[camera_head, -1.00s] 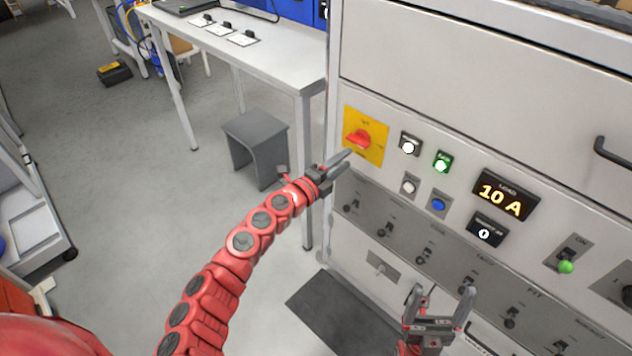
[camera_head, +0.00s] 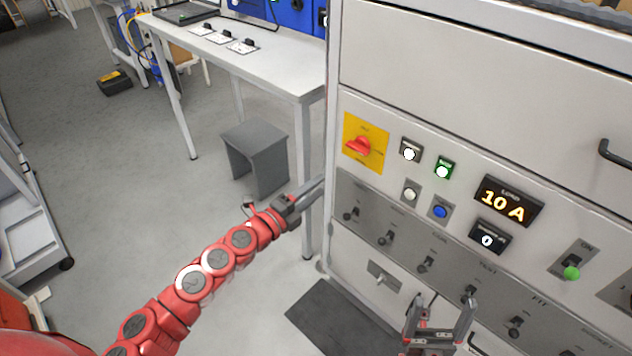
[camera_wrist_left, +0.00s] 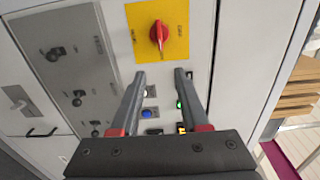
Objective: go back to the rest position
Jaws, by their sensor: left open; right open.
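My left gripper (camera_head: 309,190) is in front of the left edge of the control panel, below the red rotary switch (camera_head: 359,147) on its yellow plate. It is empty, and its two fingers show apart in the left wrist view (camera_wrist_left: 158,75). In that view the red switch (camera_wrist_left: 158,34) lies beyond the fingertips, apart from them. My right gripper (camera_head: 443,304) is at the bottom of the head view, open and empty, fingers pointing up in front of the lower panel.
The cabinet (camera_head: 430,60) fills the right side, with a lit "10 A" display (camera_head: 508,201), buttons and several toggle switches. A white bench (camera_head: 255,65) stands behind left, with a grey stool (camera_head: 255,155) under it. Open floor (camera_head: 130,210) lies to the left.

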